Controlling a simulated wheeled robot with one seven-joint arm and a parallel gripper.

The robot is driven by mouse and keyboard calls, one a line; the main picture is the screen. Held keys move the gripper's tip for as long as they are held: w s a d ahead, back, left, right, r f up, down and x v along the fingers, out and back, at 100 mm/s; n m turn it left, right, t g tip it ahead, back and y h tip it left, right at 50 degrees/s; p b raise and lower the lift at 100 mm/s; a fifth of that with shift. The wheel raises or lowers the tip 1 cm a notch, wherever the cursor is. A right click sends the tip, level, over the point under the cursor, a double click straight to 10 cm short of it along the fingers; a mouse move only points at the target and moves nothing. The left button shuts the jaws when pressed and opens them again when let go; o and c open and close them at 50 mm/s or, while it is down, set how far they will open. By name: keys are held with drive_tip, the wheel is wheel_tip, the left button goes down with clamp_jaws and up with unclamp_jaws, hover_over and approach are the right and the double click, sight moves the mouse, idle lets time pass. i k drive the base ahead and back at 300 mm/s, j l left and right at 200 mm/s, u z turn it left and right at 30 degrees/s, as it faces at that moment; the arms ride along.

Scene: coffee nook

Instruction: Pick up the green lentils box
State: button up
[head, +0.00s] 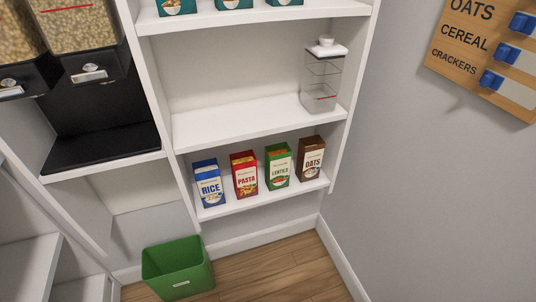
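The green lentils box (278,166) stands upright on the lowest visible white shelf (266,197) in the head view. It has a pale label and a picture near its base. The red pasta box (244,174) stands just left of it, and the brown oats box (311,158) stands just right of it. My gripper is not in view.
A blue rice box (208,184) stands at the shelf's left end. A clear container (322,78) with a white lid sits on the shelf above. A green bin (178,268) stands on the wood floor (275,270). A grey wall (420,170) bounds the right side.

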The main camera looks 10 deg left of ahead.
sight(277, 156)
drive_tip(key=k+u, duration=0.1)
drive_tip(key=u, duration=0.45)
drive_tip(key=i+u, duration=0.4)
drive_tip(key=i, duration=0.75)
